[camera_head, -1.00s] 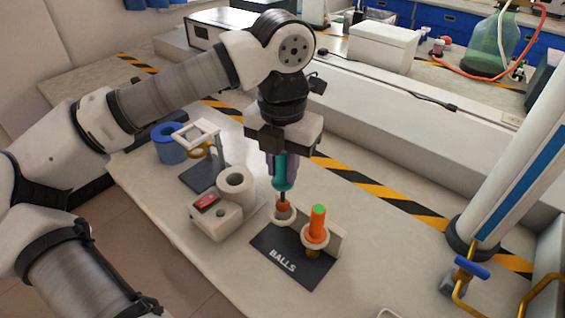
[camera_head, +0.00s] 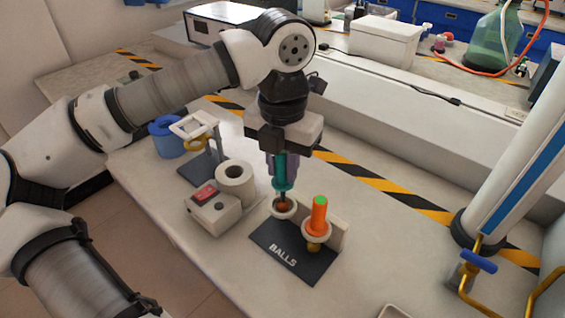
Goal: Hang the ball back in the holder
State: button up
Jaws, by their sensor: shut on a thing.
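My gripper (camera_head: 281,165) is shut on the teal handle (camera_head: 280,180) of a ball tool and holds it upright above the holder. A thin dark rod runs down from the handle to a copper-orange ball (camera_head: 283,206). The ball shows at the opening of the left ring (camera_head: 273,211) of the holder. I cannot tell whether it touches the ring or how deep it sits. The dark holder base (camera_head: 290,268) reads "BALLS". In its right ring hangs a second tool with an orange handle (camera_head: 318,215) and green top, a brass ball below it.
Left of the holder stand a white box with a red switch (camera_head: 207,205), a white cylinder (camera_head: 236,184), a stand with a brass ring (camera_head: 200,145) and a blue roll (camera_head: 166,137). A white column (camera_head: 510,170) and blue-handled tap (camera_head: 478,261) are at right.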

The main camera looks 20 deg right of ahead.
aim_at(282, 201)
jog(key=shift+f+b, duration=1.45)
jog(key=shift+f, duration=0.05)
jog(key=shift+f+b, duration=1.45)
jog(key=o, duration=1)
jog(key=shift+r, duration=0.15)
jog(key=o, duration=0.4)
